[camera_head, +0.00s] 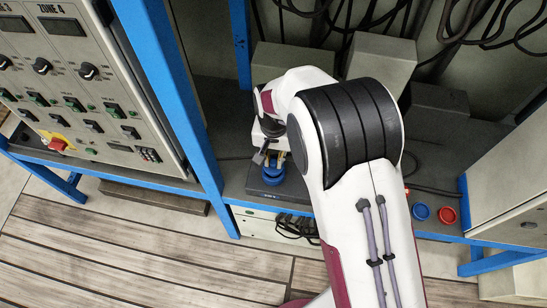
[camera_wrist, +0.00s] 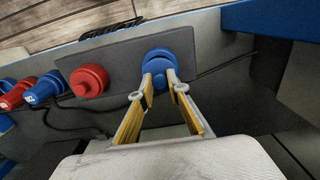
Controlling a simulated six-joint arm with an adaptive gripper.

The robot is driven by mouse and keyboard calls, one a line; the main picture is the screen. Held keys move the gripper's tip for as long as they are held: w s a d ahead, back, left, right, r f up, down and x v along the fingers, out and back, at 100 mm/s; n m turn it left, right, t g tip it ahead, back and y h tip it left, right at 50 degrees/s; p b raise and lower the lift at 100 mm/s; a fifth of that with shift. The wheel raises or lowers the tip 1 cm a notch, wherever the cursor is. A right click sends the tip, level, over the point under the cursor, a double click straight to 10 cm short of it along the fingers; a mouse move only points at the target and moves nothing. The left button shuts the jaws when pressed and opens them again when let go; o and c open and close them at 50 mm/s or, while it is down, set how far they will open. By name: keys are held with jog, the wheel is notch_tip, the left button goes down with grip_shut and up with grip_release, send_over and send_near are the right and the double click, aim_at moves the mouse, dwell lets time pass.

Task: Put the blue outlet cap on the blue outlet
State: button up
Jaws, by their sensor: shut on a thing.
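My gripper (camera_wrist: 160,80) is shut on the round blue outlet cap (camera_wrist: 159,64), its two fingertips on either side of it. The cap is at a grey plate (camera_wrist: 125,62), near the plate's right end in the wrist view. In the head view my gripper (camera_head: 268,157) points down at stacked blue rounds (camera_head: 272,174), where cap and blue outlet cannot be told apart. The blue outlet is mostly hidden beneath the cap, and I cannot tell whether the cap is fully seated.
A red round fitting (camera_wrist: 88,80) sits on the same plate, left of the cap. Further left are red and blue fittings (camera_wrist: 45,88); a blue ring (camera_head: 421,212) and red ring (camera_head: 446,215) lie on the shelf. A blue post (camera_head: 175,95) and control cabinet (camera_head: 85,80) stand left.

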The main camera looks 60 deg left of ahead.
jog(key=shift+f, duration=1.5)
dwell(1.2)
jog(key=o, duration=1)
jog(key=o, duration=0.4)
jog(key=shift+r, duration=0.15)
jog(key=shift+r, duration=3.6)
